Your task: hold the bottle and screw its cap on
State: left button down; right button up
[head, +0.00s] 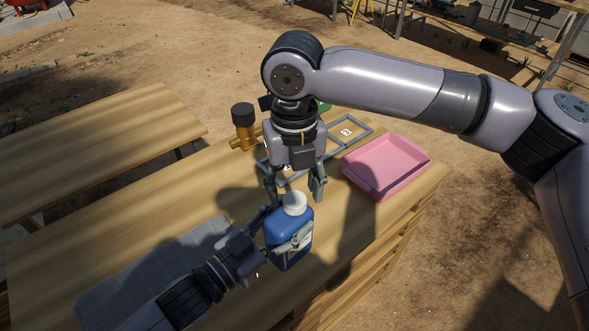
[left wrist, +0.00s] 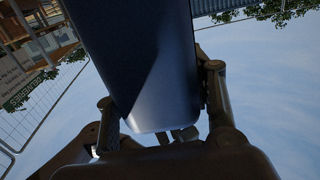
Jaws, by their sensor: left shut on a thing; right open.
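A blue bottle (head: 289,240) with a pale label stands upright in the head view, near the table's front edge. A white cap (head: 294,203) sits on its top; I cannot tell how tightly. My left gripper (head: 285,229) is shut around the bottle's body from the left. In the left wrist view the bottle (left wrist: 150,70) fills the space between the fingers. My right gripper (head: 296,188) points down with its fingers apart, just above and around the cap's height. It looks empty, and I cannot tell whether it touches the cap.
A pink tray (head: 412,176) lies to the right on the wooden table (head: 150,218). A grey frame (head: 357,124) and a brass fitting with a black top (head: 243,124) lie behind my right gripper. A grey mat (head: 130,285) lies at the left front.

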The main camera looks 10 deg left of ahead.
jog(key=shift+f, duration=1.05)
jog(key=shift+c, duration=0.5)
